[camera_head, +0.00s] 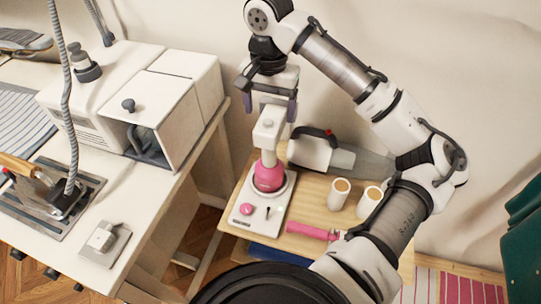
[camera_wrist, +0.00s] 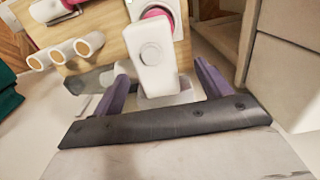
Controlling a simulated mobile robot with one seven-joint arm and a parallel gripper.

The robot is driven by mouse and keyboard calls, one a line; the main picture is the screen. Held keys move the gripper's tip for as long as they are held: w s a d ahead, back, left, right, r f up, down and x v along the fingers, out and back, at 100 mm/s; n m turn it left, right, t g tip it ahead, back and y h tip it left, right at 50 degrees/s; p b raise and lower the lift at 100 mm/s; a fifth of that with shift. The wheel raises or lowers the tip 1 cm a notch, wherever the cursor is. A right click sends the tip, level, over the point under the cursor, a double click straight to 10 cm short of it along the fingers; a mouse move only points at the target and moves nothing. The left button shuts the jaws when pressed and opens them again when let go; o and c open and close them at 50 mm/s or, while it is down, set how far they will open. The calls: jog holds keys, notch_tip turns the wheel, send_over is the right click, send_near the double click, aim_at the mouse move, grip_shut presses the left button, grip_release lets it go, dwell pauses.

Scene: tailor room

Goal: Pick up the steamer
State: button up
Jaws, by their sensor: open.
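An upright white and pink appliance (camera_head: 268,178) stands on the wooden table (camera_head: 318,190), with a white head, a pink round middle and a flat white base. The frames do not make certain that it is the steamer. Its white head (camera_wrist: 155,65) shows in the wrist view between my finger tips. My gripper (camera_head: 269,112) is open, pointing down at that head, with one purple finger on each side and no grip visible. In the wrist view my gripper (camera_wrist: 162,74) has nothing clamped. The exact height gap cannot be told.
A white and grey handheld device (camera_head: 312,150) lies behind the appliance. A white workbench (camera_head: 112,180) with a boxy machine (camera_head: 165,110) is at left. The wall is close behind.

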aim_at(270, 118)
jog(key=f, duration=0.2)
jog(key=s+f+p, duration=0.1)
jog(key=f, duration=0.1)
jog(key=shift+d+f, duration=0.2)
jog(key=shift+w+f, duration=0.1)
jog(key=shift+f, duration=0.3)
jog(key=shift+c, duration=0.4)
jog(key=shift+r, duration=0.15)
grip_shut()
